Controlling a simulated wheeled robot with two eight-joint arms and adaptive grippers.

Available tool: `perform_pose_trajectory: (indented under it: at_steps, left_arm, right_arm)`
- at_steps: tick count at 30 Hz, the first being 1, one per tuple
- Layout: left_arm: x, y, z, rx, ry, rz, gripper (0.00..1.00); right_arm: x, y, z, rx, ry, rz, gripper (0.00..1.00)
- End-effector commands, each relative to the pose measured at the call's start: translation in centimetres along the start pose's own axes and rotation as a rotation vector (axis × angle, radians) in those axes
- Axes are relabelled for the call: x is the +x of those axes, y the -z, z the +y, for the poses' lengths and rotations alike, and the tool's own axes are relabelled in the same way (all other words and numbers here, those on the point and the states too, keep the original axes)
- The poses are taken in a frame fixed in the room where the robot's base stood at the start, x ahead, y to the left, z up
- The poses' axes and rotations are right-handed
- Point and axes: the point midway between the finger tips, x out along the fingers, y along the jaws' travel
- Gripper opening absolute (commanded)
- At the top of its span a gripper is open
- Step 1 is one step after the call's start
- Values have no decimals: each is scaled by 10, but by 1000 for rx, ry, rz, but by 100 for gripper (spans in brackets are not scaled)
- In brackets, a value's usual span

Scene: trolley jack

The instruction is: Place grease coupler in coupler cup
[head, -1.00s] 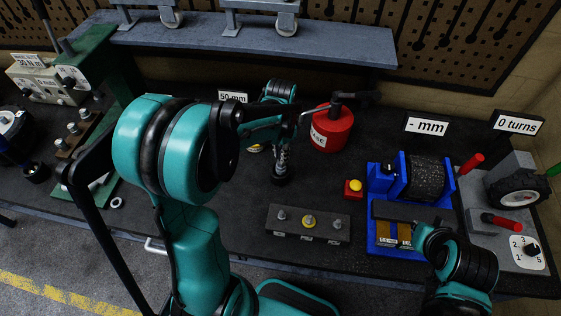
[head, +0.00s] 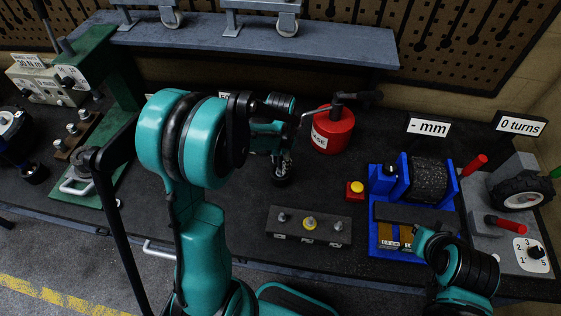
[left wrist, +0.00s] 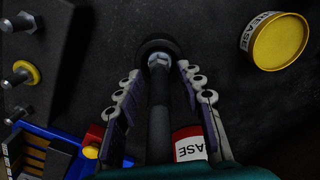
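My left gripper (head: 283,162) points down over the bench, low above a small dark round cup (head: 281,181). In the left wrist view its fingers (left wrist: 160,70) close in on both sides of the grease coupler (left wrist: 157,105), a dark rod with a silver end. Contact is hard to see, but they appear shut on it. The silver end lies within the outline of the black cup ring (left wrist: 157,44); how deep it sits is hidden. My right gripper is not clearly seen; part of my right arm shows at the lower right.
A red grease can (head: 332,130) stands close to the right of the gripper. A grey block with several fittings (head: 308,226) lies in front. A yellow-topped tin (left wrist: 281,40) shows in the wrist view. A red box with a yellow button (head: 355,190) and blue fixture (head: 385,180) stand right.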

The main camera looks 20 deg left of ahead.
Motion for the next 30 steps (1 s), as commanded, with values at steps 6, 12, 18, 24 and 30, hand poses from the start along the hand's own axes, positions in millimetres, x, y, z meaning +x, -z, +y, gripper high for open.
perform_pose_trajectory:
  at_steps: [6, 12, 18, 24, 30]
  left_arm:
    - [-1, 0, 0, 0, 0, 0, 38]
    - [-21, 0, 0, 0, 0, 0, 38]
    - [-66, 0, 0, 0, 0, 0, 38]
    - [-104, 0, 0, 0, 0, 0, 38]
    - [-123, -1, 1, -3, 2, 3, 38]
  right_arm:
    - [-1, 0, 0, 0, 0, 0, 0]
    - [-7, 5, 0, 0, 0, 0, 0]
    - [-15, 11, 0, 0, 0, 0, 0]
    - [-20, 15, 0, 0, 0, 0, 0]
    - [-22, 16, 0, 0, 0, 0, 0]
